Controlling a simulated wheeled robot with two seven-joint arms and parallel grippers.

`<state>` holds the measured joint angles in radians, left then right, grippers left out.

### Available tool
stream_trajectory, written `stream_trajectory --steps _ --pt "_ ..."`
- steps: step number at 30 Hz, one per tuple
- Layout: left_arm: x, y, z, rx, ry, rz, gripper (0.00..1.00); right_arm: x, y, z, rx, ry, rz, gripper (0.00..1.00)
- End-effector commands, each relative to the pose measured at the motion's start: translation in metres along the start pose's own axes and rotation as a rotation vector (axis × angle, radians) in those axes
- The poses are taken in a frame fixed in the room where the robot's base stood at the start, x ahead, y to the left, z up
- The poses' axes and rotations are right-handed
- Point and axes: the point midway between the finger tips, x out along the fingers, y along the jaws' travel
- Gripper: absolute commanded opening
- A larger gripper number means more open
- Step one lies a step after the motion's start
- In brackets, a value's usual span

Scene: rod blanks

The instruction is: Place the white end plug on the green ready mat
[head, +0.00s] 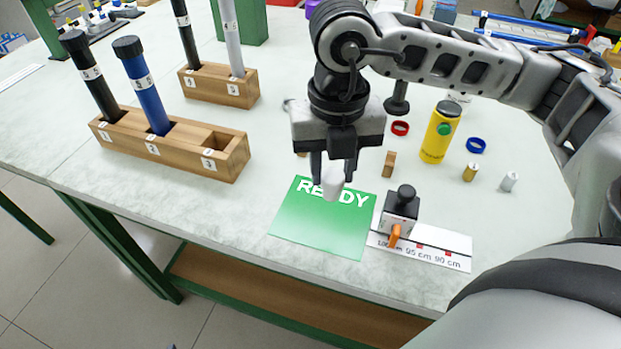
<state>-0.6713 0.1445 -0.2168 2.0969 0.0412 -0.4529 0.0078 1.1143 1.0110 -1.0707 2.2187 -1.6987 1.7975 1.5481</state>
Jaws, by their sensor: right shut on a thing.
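The green mat (318,231) lies near the table's front edge and reads "READY" along its back side. My right gripper (333,172) is over the back part of the mat, pointing down. It is shut on the white end plug (332,186), which shows between and below its fingers. The plug overlaps the lettering in the picture; I cannot tell whether it touches the mat. My left gripper is not in view.
A black and orange stop (400,211) on a white scale strip (440,253) stands right of the mat. A wooden block (389,164), a yellow bottle (441,132) and small plugs are behind it. Wooden racks (170,150) with rods stand at the left.

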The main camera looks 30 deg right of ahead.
Motion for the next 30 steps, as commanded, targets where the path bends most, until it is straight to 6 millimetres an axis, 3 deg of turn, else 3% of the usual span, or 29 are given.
stream_trajectory --steps 6,15,21,30 --pt "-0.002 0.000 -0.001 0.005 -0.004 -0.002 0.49 0.039 0.019 0.030 0.000 0.003 -0.001 0.10" --pt "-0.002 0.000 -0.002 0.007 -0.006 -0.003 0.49 0.063 0.029 0.047 -0.001 0.001 0.000 0.10" --pt "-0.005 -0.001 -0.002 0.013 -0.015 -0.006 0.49 0.088 0.028 0.046 -0.001 0.001 -0.001 0.10" --pt "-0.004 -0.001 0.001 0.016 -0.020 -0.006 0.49 0.093 0.028 0.046 -0.001 0.000 0.001 0.10"
